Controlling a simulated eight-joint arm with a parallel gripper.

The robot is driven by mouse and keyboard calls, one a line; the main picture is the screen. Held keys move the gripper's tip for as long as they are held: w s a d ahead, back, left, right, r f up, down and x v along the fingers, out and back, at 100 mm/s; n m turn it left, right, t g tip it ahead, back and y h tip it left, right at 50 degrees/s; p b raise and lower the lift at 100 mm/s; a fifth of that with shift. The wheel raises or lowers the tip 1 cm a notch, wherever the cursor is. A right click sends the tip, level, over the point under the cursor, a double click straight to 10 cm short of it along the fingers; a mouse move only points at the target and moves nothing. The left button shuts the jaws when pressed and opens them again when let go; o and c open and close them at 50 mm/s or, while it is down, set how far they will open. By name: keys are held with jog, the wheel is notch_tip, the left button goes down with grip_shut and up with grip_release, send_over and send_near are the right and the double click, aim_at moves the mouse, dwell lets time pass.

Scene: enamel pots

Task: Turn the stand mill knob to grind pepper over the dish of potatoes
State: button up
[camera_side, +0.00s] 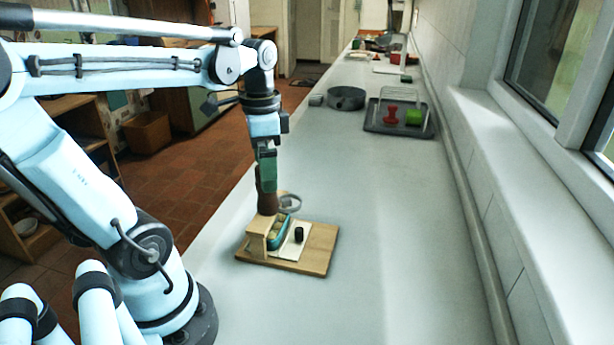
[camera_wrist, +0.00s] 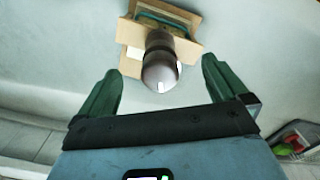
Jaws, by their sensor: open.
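The brown pepper mill (camera_side: 267,199) stands upright in a light wooden stand (camera_side: 256,236) on a wooden board (camera_side: 312,262). Its rounded knob (camera_wrist: 160,73) faces the camera in the wrist view. A teal dish (camera_side: 283,241) with pale potatoes sits beside the stand, partly hidden by it. My gripper (camera_side: 267,172) points down at the mill's top. In the wrist view my gripper (camera_wrist: 160,68) is open and empty, one green finger on each side of the knob, with gaps showing. The fingers' exact height against the knob is hard to tell.
A small black cylinder (camera_side: 299,235) stands on a pale card on the board. A grey ring-shaped item (camera_side: 290,202) lies behind the mill. Farther back are a dark pot (camera_side: 346,98) and a tray (camera_side: 372,127) with red and green things. The counter to the right is clear.

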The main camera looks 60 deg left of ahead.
jog(key=n, duration=0.8)
jog(key=shift+n, duration=0.4)
jog(key=n, duration=0.3)
jog(key=shift+n, duration=0.4)
jog(key=n, duration=0.4)
jog(key=c, duration=1.5)
